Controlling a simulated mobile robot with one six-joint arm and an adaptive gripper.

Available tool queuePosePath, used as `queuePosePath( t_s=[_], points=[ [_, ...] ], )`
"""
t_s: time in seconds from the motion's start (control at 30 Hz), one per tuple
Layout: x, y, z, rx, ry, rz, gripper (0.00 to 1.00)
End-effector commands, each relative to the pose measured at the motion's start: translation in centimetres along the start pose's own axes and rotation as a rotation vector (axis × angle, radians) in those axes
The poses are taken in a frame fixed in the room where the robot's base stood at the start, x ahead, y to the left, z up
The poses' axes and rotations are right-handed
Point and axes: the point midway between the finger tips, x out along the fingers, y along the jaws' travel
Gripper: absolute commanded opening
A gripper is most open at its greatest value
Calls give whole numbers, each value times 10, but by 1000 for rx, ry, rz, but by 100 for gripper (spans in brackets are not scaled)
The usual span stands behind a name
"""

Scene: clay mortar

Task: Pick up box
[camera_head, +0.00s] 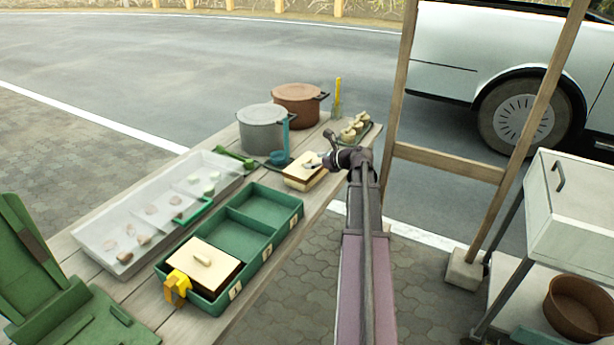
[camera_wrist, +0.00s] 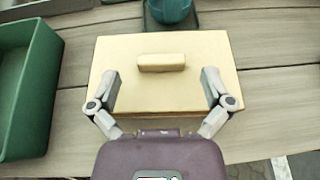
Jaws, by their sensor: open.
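A cream-coloured box (camera_head: 299,178) with a flat lid lies on the wooden table, right of the green divided tray. In the wrist view the box (camera_wrist: 160,110) fills the middle, with a raised bar handle (camera_wrist: 161,63) on its lid. My gripper (camera_head: 314,162) is at the box's right side in the head view. In the wrist view my gripper (camera_wrist: 160,88) is open, its two fingers spread over the lid on either side, with the handle between and just beyond the fingertips. Nothing is held. I cannot tell whether the fingers touch the lid.
The green tray (camera_head: 292,194) holds a second cream-lidded box (camera_head: 195,262). A teal cup (camera_head: 279,158), a grey pot (camera_head: 262,128) and a brown pot (camera_head: 297,103) stand behind the box. A clear case (camera_head: 105,236) lies left. A wooden post (camera_head: 398,90) stands right of my arm.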

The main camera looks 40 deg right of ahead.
Motion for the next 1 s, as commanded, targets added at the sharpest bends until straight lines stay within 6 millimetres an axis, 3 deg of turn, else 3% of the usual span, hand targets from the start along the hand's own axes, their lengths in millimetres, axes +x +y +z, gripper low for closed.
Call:
queuePosePath(
  t_s=[0.27, 0.87, 1.0],
  points=[
    [28, -1, 0, 1, 0, 0, 100],
    [29, -1, 1, 1, 0, -1, 100],
    [28, -2, 1, 1, 0, -2, 58]
  ],
)
